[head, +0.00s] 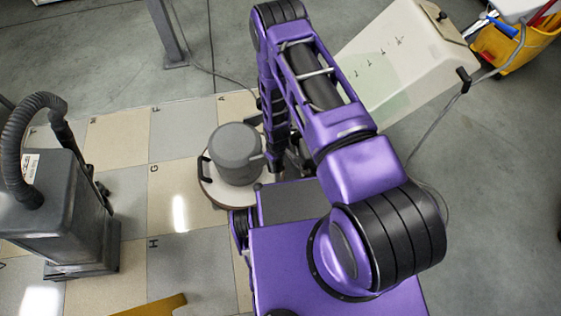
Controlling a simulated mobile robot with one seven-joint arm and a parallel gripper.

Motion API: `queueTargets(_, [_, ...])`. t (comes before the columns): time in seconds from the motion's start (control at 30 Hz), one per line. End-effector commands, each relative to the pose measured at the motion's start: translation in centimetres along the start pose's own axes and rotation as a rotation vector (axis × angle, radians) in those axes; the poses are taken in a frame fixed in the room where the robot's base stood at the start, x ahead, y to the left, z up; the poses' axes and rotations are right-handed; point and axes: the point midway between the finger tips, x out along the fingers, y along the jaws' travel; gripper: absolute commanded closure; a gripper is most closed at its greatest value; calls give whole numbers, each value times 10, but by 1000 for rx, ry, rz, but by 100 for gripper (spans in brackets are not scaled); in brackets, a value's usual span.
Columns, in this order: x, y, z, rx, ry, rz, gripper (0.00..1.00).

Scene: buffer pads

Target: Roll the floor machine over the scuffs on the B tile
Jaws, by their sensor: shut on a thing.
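The floor machine (236,147) is a grey drum on a round pale base with a brown rim. It stands on the lettered tile floor just left of my arm. My gripper (272,164) is at its right side, partly hidden by my arm, and is shut on a part of the machine; the exact grip is hard to see. Tiles marked G (180,192) and H (183,265) lie to the left. I cannot read a B; the tile under the machine is mostly covered. No scuffs show clearly.
A dark grey machine with a ribbed hose (72,205) stands at left. A large cream tilted casing (398,65) and a yellow bucket (505,50) are at upper right. A post (168,35) and cables are behind. A yellow board (155,307) lies at the bottom. Tiles left of the machine are clear.

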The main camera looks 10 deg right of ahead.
Motion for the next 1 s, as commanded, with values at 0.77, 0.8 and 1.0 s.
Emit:
queueTargets(0.77, [0,-10,0,4,-2,6,50])
queueTargets(0.8, [0,-10,0,4,-3,6,42])
queueTargets(1.0, [0,-12,0,3,-2,4,33])
